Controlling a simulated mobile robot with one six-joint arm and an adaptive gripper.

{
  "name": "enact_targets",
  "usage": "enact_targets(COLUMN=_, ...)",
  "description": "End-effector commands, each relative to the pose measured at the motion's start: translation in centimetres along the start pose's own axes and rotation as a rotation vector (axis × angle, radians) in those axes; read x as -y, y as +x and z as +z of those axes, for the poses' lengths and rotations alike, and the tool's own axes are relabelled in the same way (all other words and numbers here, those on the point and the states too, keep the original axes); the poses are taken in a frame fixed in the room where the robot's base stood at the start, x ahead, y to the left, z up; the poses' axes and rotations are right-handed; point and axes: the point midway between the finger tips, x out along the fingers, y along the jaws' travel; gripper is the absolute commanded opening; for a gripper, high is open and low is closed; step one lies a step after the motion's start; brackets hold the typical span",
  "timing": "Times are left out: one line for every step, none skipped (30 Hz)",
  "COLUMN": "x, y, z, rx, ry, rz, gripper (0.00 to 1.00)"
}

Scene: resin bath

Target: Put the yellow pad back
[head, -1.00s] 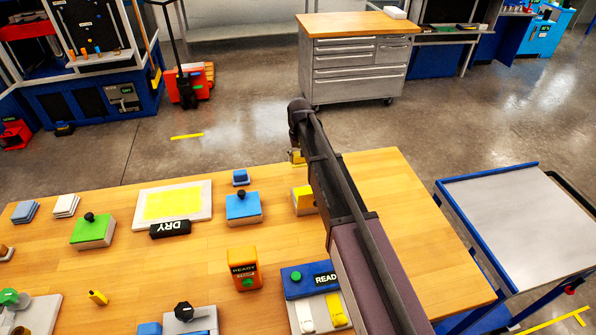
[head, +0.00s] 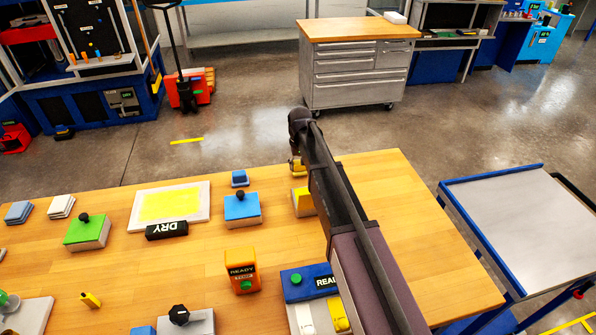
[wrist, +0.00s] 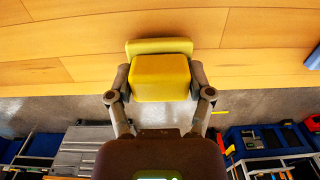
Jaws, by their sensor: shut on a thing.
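My gripper (wrist: 158,88) is shut on a yellow block-like pad (wrist: 160,76), with one finger on each side of it. A wider, flat yellow piece (wrist: 158,46) shows just beyond it in the wrist view; I cannot tell whether the two are joined. In the head view the held yellow pad (head: 296,169) is near the table's back edge, partly hidden by my arm. A yellow block on a pale base (head: 302,203) is just in front of it, also partly covered by my arm.
On the wooden table (head: 400,200) are a blue block with a knob (head: 241,209), a small blue piece (head: 239,178), a green block (head: 87,232), a DRY sign (head: 167,230) and an orange READY box (head: 241,270). The table's right part is clear. A blue-edged cart (head: 530,215) stands right.

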Motion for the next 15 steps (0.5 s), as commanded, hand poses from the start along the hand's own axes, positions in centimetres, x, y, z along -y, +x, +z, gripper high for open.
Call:
enact_targets(x=-0.02, y=0.69, z=0.00, rx=0.000, ry=0.000, rz=0.000, gripper=0.29)
enact_targets(x=-0.02, y=0.82, z=0.00, rx=0.000, ry=0.000, rz=0.000, gripper=0.29)
enact_targets(x=-0.02, y=0.95, z=0.00, rx=0.000, ry=0.000, rz=0.000, gripper=0.29)
enact_targets(x=-0.03, y=1.01, z=0.00, rx=0.000, ry=0.000, rz=0.000, gripper=0.29)
enact_targets(x=-0.03, y=1.04, z=0.00, rx=0.000, ry=0.000, rz=0.000, gripper=0.29)
enact_targets(x=-0.04, y=1.06, z=0.00, rx=0.000, ry=0.000, rz=0.000, gripper=0.29)
enact_targets(x=-0.04, y=1.05, z=0.00, rx=0.000, ry=0.000, rz=0.000, gripper=0.29)
enact_targets(x=-0.04, y=1.04, z=0.00, rx=0.000, ry=0.001, rz=0.000, gripper=0.29)
enact_targets(x=-0.05, y=1.01, z=0.00, rx=0.000, ry=0.001, rz=0.000, gripper=0.29)
enact_targets(x=-0.05, y=0.99, z=0.00, rx=0.000, ry=0.001, rz=0.000, gripper=0.29)
enact_targets(x=-0.06, y=0.97, z=0.00, rx=0.000, ry=0.001, rz=0.000, gripper=0.29)
enact_targets(x=-0.06, y=0.97, z=0.00, rx=0.000, ry=0.001, rz=0.000, gripper=0.29)
enact_targets(x=-0.06, y=0.97, z=0.00, rx=0.000, ry=0.001, rz=0.000, gripper=0.29)
enact_targets(x=-0.07, y=0.97, z=0.00, rx=0.000, ry=0.001, rz=0.000, gripper=0.29)
enact_targets(x=-0.07, y=0.98, z=0.00, rx=0.000, ry=0.001, rz=0.000, gripper=0.29)
